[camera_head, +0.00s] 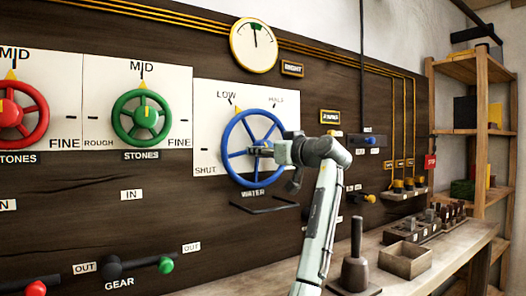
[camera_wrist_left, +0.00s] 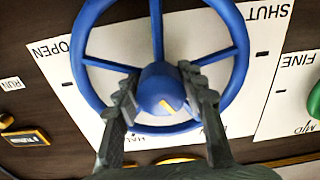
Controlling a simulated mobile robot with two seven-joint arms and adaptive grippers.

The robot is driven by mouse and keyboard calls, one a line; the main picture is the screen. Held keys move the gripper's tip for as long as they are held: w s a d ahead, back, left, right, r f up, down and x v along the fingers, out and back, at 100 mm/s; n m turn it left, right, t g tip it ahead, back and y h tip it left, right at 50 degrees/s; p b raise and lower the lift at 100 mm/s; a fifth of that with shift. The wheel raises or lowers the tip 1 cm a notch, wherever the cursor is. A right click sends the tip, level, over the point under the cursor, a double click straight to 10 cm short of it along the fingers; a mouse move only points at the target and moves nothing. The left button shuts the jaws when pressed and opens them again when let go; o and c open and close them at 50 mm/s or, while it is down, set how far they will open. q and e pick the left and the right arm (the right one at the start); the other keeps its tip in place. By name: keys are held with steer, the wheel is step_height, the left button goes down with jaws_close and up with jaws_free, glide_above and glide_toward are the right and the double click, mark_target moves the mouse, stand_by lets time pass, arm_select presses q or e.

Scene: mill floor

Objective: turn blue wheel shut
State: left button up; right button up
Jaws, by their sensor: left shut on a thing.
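The blue wheel (camera_head: 231,165) labelled WATER is on a white plate (camera_head: 207,125) marked LOW, HALF and SHUT. A yellow mark (camera_wrist_left: 166,105) shows on the hub. My right gripper is not in view.
A green wheel (camera_head: 116,118) and a red wheel (camera_head: 40,120) are to the left on the same dark board. A gauge (camera_head: 254,46) is above. A bench (camera_head: 440,250) with a stamp-like tool (camera_head: 355,270) and a box (camera_head: 404,262) is at the lower right.

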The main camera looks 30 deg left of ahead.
arm_select(q)
steer(key=shift+f+n+b, duration=0.1)
steer(key=shift+n+b, duration=0.7)
steer(key=shift+n, duration=0.3)
steer(key=n+b, duration=0.1)
steer(key=n, duration=0.2)
steer(key=shift+n, duration=0.3)
steer(key=n+b, duration=0.1)
steer(key=n, duration=0.1)
steer(key=shift+w+n, duration=0.1)
steer(key=shift+n, duration=0.2)
steer(key=shift+n+b, duration=0.5)
steer(key=shift+n, duration=1.1)
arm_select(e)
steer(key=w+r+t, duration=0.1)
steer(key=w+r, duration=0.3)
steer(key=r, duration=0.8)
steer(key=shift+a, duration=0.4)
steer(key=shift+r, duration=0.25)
arm_select(q)
steer(key=o, duration=1.2)
steer(key=shift+c, duration=0.2)
steer(key=shift+r, duration=0.2)
